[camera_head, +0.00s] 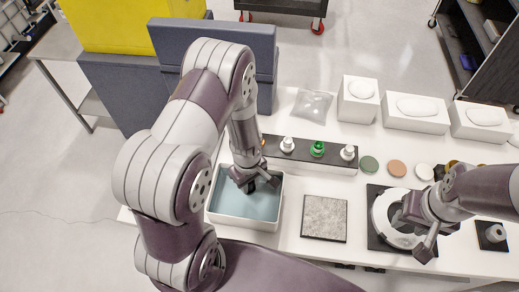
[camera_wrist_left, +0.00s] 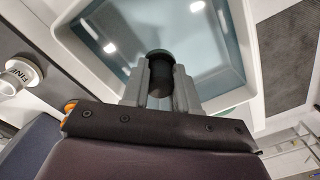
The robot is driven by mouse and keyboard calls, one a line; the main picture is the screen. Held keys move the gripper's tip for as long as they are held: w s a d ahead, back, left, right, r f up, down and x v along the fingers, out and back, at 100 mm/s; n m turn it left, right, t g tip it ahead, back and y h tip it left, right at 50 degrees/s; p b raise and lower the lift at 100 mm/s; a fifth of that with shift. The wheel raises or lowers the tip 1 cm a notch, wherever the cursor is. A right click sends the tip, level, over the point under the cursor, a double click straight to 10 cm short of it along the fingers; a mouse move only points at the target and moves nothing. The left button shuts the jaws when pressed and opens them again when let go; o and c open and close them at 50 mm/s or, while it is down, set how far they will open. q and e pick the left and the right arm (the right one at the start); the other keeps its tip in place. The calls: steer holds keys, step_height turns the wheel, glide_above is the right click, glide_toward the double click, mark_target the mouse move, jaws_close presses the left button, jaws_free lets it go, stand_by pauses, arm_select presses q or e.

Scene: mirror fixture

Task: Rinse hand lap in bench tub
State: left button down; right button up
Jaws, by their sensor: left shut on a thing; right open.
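The bench tub (camera_head: 219,217) is a white-rimmed box with blue-grey water, left of centre on the bench in the head view. It also shows in the left wrist view (camera_wrist_left: 243,60). My left gripper (camera_head: 258,184) points down over the tub's inside. In the left wrist view its fingers (camera_wrist_left: 160,85) are shut on the hand lap (camera_wrist_left: 160,68), a dark round piece with a dark green edge. I cannot tell whether the lap touches the water. My right gripper (camera_head: 413,228) is open and empty, above a white ring fixture (camera_head: 382,212) on a dark square plate.
A grey speckled slab (camera_head: 324,217) lies right of the tub. Behind the tub, a dark strip holds several small bottles (camera_head: 318,149). Several coloured discs (camera_head: 397,168) lie to the right. White boxes (camera_head: 357,99) stand at the back. A dark blue block (camera_head: 265,70) stands behind the left arm.

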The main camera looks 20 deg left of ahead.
arm_select(q)
steer(key=shift+w+a+n, duration=0.15)
steer(key=shift+n, duration=0.25)
steer(key=s+f+b, duration=0.3)
steer(key=b, duration=0.1)
steer(key=shift+s, duration=0.15)
steer(key=shift+w+f+b, duration=0.35)
steer(key=shift+f+b, duration=0.1)
steer(key=shift+f, duration=0.15)
steer(key=shift+w+f+b, duration=0.35)
steer(key=shift+f+b, duration=0.1)
steer(key=shift+f, duration=0.15)
steer(key=shift+w+f, duration=0.15)
steer(key=shift+w, duration=0.1)
steer(key=shift+s+r, duration=0.3)
steer(key=shift+s, duration=0.25)
steer(key=shift+w+f, duration=0.15)
steer(key=shift+w, duration=0.2)
arm_select(e)
steer(key=f, duration=0.2)
steer(key=s+f, duration=0.1)
steer(key=f, duration=0.2)
steer(key=shift+s, duration=0.15)
arm_select(q)
steer(key=shift+s, duration=0.2)
arm_select(e)
steer(key=shift+s, duration=0.2)
